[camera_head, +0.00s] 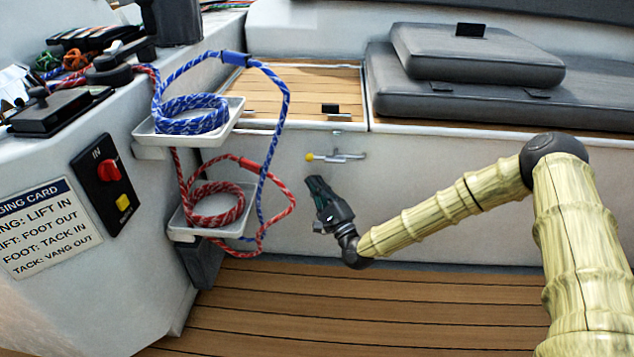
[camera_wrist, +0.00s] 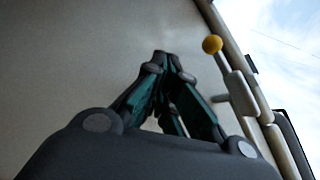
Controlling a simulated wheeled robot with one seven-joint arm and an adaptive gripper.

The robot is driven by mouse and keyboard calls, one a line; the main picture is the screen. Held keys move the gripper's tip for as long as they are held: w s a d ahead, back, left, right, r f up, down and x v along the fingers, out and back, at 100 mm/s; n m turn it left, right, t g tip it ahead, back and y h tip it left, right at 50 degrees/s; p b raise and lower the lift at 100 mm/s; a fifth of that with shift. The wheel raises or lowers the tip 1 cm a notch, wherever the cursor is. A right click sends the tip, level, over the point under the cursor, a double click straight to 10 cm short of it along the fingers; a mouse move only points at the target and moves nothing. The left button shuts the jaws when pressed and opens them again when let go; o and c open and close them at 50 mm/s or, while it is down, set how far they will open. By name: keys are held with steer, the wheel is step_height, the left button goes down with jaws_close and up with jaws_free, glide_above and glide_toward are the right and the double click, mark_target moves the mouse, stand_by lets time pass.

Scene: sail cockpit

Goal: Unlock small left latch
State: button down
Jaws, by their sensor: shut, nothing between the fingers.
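The small latch (camera_head: 338,157) is a metal bolt with a yellow ball knob (camera_head: 310,157). It sits on the white locker front, just below the wooden lid. In the wrist view the latch (camera_wrist: 240,92) and its yellow knob (camera_wrist: 212,44) show at the right, beside my fingers. My gripper (camera_head: 313,181) is shut and empty. It is a little below the knob in the head view and apart from it. In the wrist view my fingertips (camera_wrist: 164,62) meet to the left of the knob. Whether the bolt is locked is too small to tell.
White trays with blue rope (camera_head: 190,114) and red rope (camera_head: 215,203) stand left of my gripper, their loops hanging close by. A switch panel (camera_head: 104,183) is further left. A grey cushion (camera_head: 480,90) lies on the right-hand seat. The wooden floor (camera_head: 400,310) is clear.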

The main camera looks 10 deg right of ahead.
steer(key=s+a+f+n+g+p, duration=0.3)
steer(key=s+a+f+p, duration=0.1)
steer(key=s+f, duration=0.3)
steer(key=s+a+f+n+g+p, duration=0.3)
steer(key=s+a+f+g, duration=0.1)
steer(key=s+f, duration=0.4)
steer(key=s+d+f+n+g+h+p, duration=0.1)
steer(key=s+d+f+n+g+h, duration=0.15)
steer(key=s, duration=0.55)
steer(key=s+d+f+n+g+h+p, duration=0.1)
steer(key=s+d+f+n+g, duration=0.2)
steer(key=s, duration=0.4)
steer(key=s+d+f+n+g+h+p, duration=0.2)
steer(key=s+f+n+g, duration=0.15)
steer(key=s, duration=0.45)
steer(key=s+d+r+n+g+h+p, duration=0.1)
steer(key=s+d+r+n+g+h, duration=0.15)
steer(key=s+d, duration=0.4)
steer(key=s+d+r+n+g+h+p, duration=0.1)
steer(key=s+d+r+g, duration=0.15)
steer(key=s+d, duration=0.35)
step_height(320, 180, up, 37)
steer(key=a+p, duration=0.1)
steer(key=p, duration=3.6)
steer(key=shift+s, duration=0.35)
